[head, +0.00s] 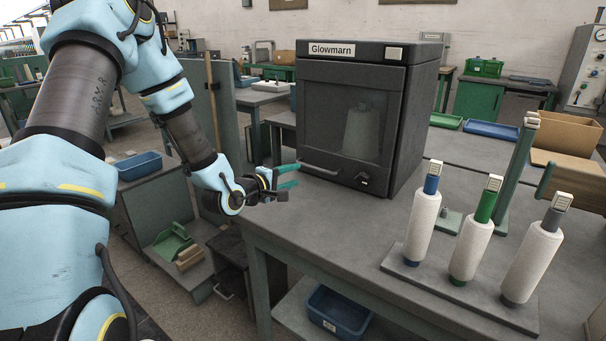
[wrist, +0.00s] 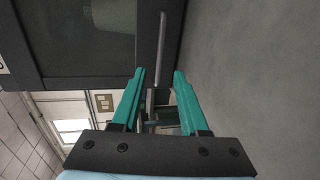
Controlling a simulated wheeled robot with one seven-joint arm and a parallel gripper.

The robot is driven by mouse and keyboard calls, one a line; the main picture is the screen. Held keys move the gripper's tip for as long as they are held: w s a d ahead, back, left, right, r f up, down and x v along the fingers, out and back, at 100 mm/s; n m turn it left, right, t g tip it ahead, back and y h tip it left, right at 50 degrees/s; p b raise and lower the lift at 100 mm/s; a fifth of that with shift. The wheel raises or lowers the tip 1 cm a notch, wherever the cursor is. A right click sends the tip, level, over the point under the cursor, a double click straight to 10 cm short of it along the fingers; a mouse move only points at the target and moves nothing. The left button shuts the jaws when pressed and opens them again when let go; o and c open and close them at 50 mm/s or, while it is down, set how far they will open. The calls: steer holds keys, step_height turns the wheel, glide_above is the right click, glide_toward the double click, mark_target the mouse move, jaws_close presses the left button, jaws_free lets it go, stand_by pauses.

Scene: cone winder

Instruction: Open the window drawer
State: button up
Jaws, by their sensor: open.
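The window drawer (head: 352,115) is the dark front of the black Glowmarn cabinet (head: 395,130). Its glass shows a pale cone inside, and it looks shut. A silver bar handle (head: 321,170) runs along its lower left edge. My gripper (head: 296,175) is open, with teal fingers, at the left end of that handle. In the wrist view the handle (wrist: 160,50) lies ahead of the gap between the fingertips (wrist: 160,75). I cannot tell whether its near end lies between them. Nothing is held.
The grey table (head: 330,220) is clear before the cabinet. A rack (head: 460,292) with three white yarn cones stands at the front right. A green post (head: 515,175) rises behind it.

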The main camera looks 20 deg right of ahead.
mark_target(314, 168)
steer(key=p+x, duration=0.2)
steer(key=x, duration=0.8)
steer(key=shift+w+d, duration=0.1)
jaws_close()
stand_by(1.2)
